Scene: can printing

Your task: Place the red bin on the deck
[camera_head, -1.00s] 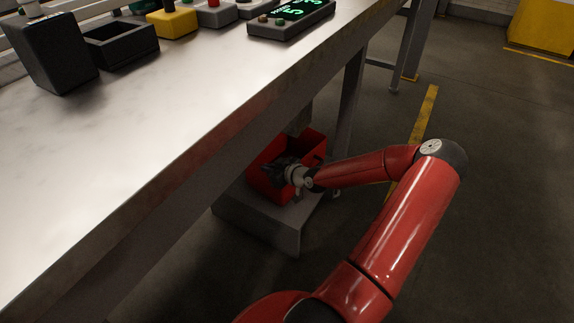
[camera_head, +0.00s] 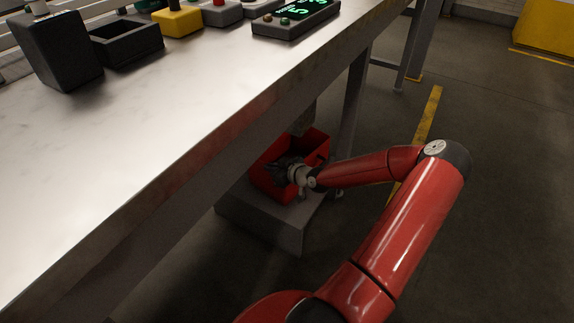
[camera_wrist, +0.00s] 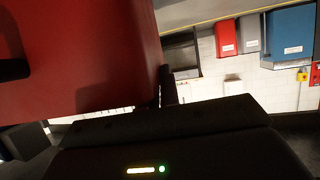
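The red bin (camera_head: 316,146) is under the long table, at or just above the grey deck (camera_head: 262,228). I cannot tell whether its base touches the deck. The bin looks open at the top and roughly upright. My gripper (camera_head: 278,170) is at the bin's near side and overlaps it in the head view. In the wrist view the bin (camera_wrist: 85,60) fills the upper left, close to the camera, and a dark finger of my gripper (camera_wrist: 167,88) stands at its right edge. The other finger is not clear, so I cannot tell whether the gripper is closed on the bin.
The table (camera_head: 130,150) stretches above the deck, its edge close to my arm. On it stand a black open box (camera_head: 128,50), a yellow button box (camera_head: 178,22) and a display panel (camera_head: 297,20). A table leg (camera_head: 353,95) stands behind the bin. Floor to the right is clear.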

